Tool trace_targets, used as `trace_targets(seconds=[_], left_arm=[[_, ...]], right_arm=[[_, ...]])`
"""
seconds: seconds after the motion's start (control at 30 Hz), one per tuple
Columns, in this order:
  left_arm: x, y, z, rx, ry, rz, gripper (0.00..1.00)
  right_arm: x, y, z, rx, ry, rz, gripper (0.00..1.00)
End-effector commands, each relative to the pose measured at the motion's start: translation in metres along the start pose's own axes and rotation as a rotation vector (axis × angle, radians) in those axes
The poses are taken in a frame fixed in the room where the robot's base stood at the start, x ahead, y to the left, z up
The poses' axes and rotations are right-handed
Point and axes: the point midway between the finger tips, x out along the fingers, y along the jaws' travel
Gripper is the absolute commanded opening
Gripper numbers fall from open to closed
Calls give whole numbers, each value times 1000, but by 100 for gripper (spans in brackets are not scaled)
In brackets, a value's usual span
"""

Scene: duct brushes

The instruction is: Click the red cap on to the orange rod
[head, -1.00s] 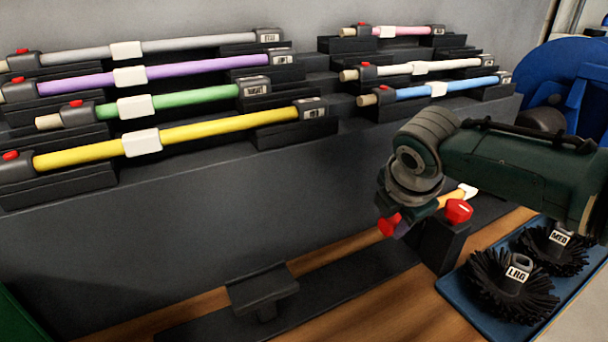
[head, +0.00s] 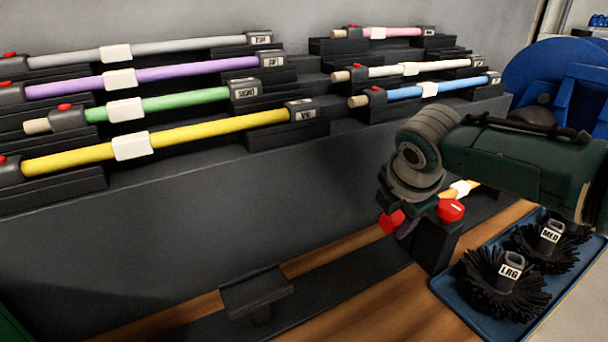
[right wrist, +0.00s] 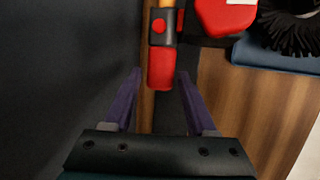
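The red cap (right wrist: 160,68) is at the near end of the orange rod (right wrist: 167,4), in line with it, against a dark collar with a red button (right wrist: 158,26). I cannot tell whether it is fully seated. In the head view the cap (head: 391,221) shows below my right wrist, and a piece of the orange rod (head: 445,195) with a white sleeve (head: 460,188) shows behind the wrist. My right gripper (right wrist: 160,76) is open, its purple fingers on either side of the cap's near end, with gaps on both sides. My left gripper is not in view.
A red-topped piece (head: 450,210) stands on a black post (head: 437,247) close right of the cap. A blue tray (head: 470,312) holds two black brushes. A black rest (head: 257,290) stands at front. Racks hold several coloured rods, including a yellow rod (head: 220,127).

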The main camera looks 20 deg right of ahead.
Motion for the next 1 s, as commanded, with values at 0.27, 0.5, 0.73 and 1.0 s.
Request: trace_targets(seconds=[0.27, 0.5, 0.73, 1.0], left_arm=[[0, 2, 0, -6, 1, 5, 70], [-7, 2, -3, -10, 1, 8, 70], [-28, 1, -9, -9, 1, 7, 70], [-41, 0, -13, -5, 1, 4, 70]], right_arm=[[0, 0, 0, 0, 0, 0, 74], [-9, 1, 1, -1, 0, 0, 74], [-47, 2, 1, -3, 0, 2, 74], [-87, 1, 1, -2, 0, 1, 74]])
